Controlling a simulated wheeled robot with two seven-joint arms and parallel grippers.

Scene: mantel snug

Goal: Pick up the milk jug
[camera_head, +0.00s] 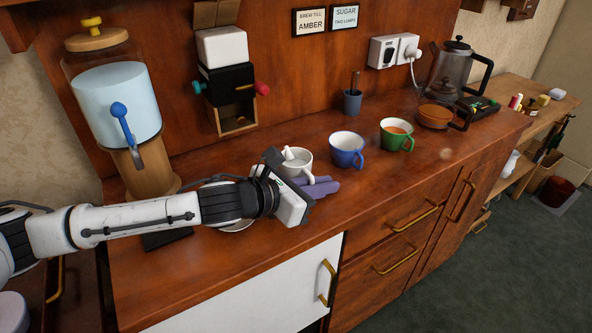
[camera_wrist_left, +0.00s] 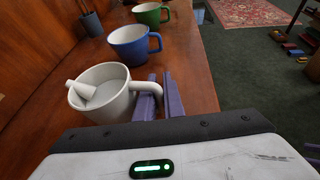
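The white milk jug (camera_head: 297,160) stands upright on the wooden counter, behind my left gripper (camera_head: 328,186) in the head view. In the left wrist view the jug (camera_wrist_left: 98,92) shows a short white stub at its rim and a handle on its right side. My left gripper's two purple fingers (camera_wrist_left: 161,98) are at that handle, with a narrow gap between them. The handle reaches in between the fingers, one partly behind it and one to its right. I cannot tell whether they press on it. My right gripper is not in view.
A blue mug (camera_head: 347,150) and a green mug (camera_head: 396,135) stand to the right of the jug. A large dispenser (camera_head: 116,95) stands at the left. A small dark pot (camera_head: 352,103) is by the back panel. The counter's front right is clear.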

